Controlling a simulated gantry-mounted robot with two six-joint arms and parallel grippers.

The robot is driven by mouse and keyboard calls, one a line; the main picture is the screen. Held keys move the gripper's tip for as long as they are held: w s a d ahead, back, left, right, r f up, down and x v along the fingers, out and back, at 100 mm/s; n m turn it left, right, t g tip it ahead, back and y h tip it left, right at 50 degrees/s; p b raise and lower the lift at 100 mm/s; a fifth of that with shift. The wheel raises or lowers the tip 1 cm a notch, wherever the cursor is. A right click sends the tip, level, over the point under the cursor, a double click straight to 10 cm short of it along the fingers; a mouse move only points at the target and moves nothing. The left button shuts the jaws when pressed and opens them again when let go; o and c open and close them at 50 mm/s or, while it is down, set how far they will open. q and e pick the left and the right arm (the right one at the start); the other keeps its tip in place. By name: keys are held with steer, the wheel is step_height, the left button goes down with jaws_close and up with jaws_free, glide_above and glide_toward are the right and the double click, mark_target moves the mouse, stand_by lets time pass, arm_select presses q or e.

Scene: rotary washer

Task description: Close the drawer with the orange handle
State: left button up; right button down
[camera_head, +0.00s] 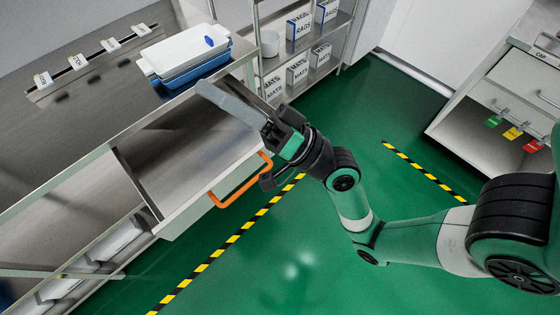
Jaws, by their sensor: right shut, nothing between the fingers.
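The drawer (180,218) with the orange handle (238,184) is pulled out from under the steel counter at the left, and its inside shows. The handle is on the drawer's front panel, which faces the green floor. My right gripper (230,104) comes in from the right. It is shut and empty, and its grey fingers point up and left over the far right end of the drawer. Its dark wrist is close by the handle's right end; I cannot tell whether they touch. My left gripper is not in view.
White and blue trays (185,52) sit on the counter (90,105) near labelled hooks. A shelf rack with boxes (298,27) stands behind. White cabinets (490,125) with coloured tags are at the right. The green floor (290,255) before the drawer is clear, with yellow-black tape.

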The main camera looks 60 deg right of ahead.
arm_select(q)
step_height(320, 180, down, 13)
steer(key=b, duration=1.1)
arm_select(e)
steer(key=s+d+f+m+g+h, duration=0.3)
steer(key=s+f+m+h, duration=0.15)
steer(key=f, duration=0.75)
steer(key=s+d+f+m+g+h, duration=0.25)
steer(key=s+f+m, duration=0.35)
steer(key=f, duration=0.7)
steer(key=s+d+f+m+g+h, duration=0.25)
steer(key=s+f+m+h, duration=0.2)
steer(key=f, duration=0.75)
arm_select(q)
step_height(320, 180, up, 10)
steer(key=p, duration=0.9)
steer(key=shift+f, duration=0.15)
arm_select(e)
steer(key=x, duration=1.3)
steer(key=shift+w+d+r+m, duration=0.2)
steer(key=shift+w+d+m, duration=0.1)
steer(key=shift+m, duration=0.1)
